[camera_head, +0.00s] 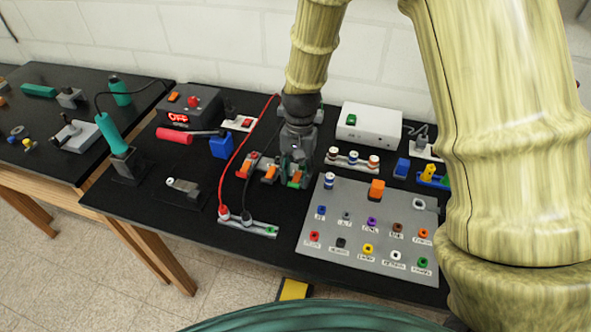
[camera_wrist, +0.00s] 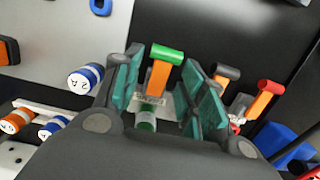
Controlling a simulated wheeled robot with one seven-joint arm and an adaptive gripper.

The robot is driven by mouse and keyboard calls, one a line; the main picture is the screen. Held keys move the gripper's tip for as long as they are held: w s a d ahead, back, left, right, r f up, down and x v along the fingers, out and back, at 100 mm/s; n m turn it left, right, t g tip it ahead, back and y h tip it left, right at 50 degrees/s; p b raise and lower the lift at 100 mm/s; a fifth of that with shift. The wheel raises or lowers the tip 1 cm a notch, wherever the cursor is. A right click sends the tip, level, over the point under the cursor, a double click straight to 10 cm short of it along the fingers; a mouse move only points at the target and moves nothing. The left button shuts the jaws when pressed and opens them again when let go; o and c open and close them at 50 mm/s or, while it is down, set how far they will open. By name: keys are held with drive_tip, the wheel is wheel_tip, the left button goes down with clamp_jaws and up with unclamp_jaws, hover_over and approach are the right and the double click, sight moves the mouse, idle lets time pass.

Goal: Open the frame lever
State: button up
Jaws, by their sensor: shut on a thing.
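The green-tipped orange lever (camera_wrist: 160,72) stands on a small base with a white label (camera_wrist: 150,101), whose print is too small to read. My gripper (camera_wrist: 163,88) has its teal finger pads on either side of this lever and is shut on it, though the exact contact is hard to see. In the head view my gripper (camera_head: 293,166) points down at the right end of a short row of levers, and the green-tipped lever (camera_head: 295,179) shows at its fingertips. A black-tipped lever (camera_wrist: 223,78) and a red-tipped lever (camera_wrist: 263,98) stand beside it.
A grey panel (camera_head: 318,239) with several coloured sockets lies to the right. A red cable (camera_head: 239,150) and a black cable run near the levers to a socket strip (camera_head: 247,228). A white box (camera_head: 369,126) and a bottle strip (camera_head: 350,160) are behind.

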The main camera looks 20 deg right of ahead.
sight(295, 180)
drive_tip(key=g+y+p, duration=0.1)
drive_tip(key=w+r+g+y+p, duration=0.1)
drive_tip(key=p, duration=0.1)
drive_tip(key=shift+d+g, duration=0.3)
drive_tip(key=shift+w+d+g+y+p, duration=0.2)
drive_tip(key=shift+g+y+p, duration=0.15)
drive_tip(key=shift+g, duration=0.2)
drive_tip(key=shift+w+d+g+y+p, duration=0.15)
drive_tip(key=shift+g+y+p, duration=0.15)
drive_tip(key=shift+g, duration=0.25)
drive_tip(key=shift+w+d+g+y, duration=0.1)
drive_tip(key=shift+w+g+y, duration=0.2)
drive_tip(key=shift+g+y, duration=0.7)
drive_tip(key=o, duration=1)
drive_tip(key=shift+f, duration=0.1)
drive_tip(key=shift+o, duration=0.2)
drive_tip(key=v, duration=1.2)
drive_tip(key=shift+w, duration=0.2)
